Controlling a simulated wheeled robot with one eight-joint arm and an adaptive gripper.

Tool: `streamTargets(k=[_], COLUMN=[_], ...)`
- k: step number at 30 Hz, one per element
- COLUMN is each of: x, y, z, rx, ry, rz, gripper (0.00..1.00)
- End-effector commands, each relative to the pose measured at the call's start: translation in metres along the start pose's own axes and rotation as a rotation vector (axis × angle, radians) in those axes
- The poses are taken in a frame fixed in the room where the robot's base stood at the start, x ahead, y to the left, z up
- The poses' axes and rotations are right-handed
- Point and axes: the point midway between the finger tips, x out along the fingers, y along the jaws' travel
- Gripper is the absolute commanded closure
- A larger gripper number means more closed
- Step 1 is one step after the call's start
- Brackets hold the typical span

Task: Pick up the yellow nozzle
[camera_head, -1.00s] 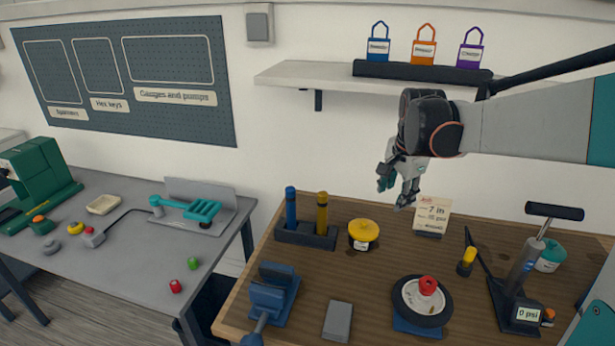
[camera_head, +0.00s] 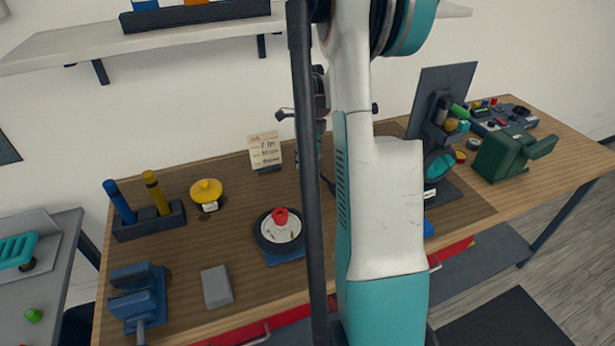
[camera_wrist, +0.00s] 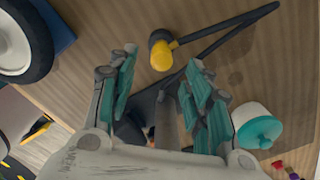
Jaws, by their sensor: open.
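The yellow nozzle (camera_wrist: 161,56) shows in the wrist view at the top middle, on the wooden bench. It has a black cap-like end, and a thin black hose runs from beside it to the upper right. My gripper (camera_wrist: 158,74) is open, its teal and grey fingers on either side of the nozzle in the picture, with nothing held. The nozzle looks to be beyond the fingertips; I cannot tell the exact gap. In the head view my arm hides the nozzle and most of the gripper.
A grey pump cylinder (camera_wrist: 168,120) shows between my fingers, low in the wrist view. A teal-lidded pot (camera_wrist: 258,131) is at right, a wheel (camera_wrist: 22,40) at left. In the head view, a job card (camera_head: 265,150) and a yellow-lidded tin (camera_head: 207,193) stand on the bench (camera_head: 185,262).

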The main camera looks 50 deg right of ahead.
Motion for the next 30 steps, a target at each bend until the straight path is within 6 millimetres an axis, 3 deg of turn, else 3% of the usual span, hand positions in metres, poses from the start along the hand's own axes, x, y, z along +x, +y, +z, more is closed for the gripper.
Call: streamTargets(k=[3,11,21,28,30], x=[0.015,0.029,0.072,0.072,0.072], y=[0.0,0.0,-0.002,-0.002,-0.002], z=[0.0,0.001,0.004,0.004,0.004], rx=[-0.001,-0.002,-0.002,-0.002,-0.002], ry=[0.0,0.0,0.0,0.0,0.0], rz=[0.0,0.0,-0.001,-0.001,-0.001], gripper=[0.54,0.54,0.54,0.54,0.7])
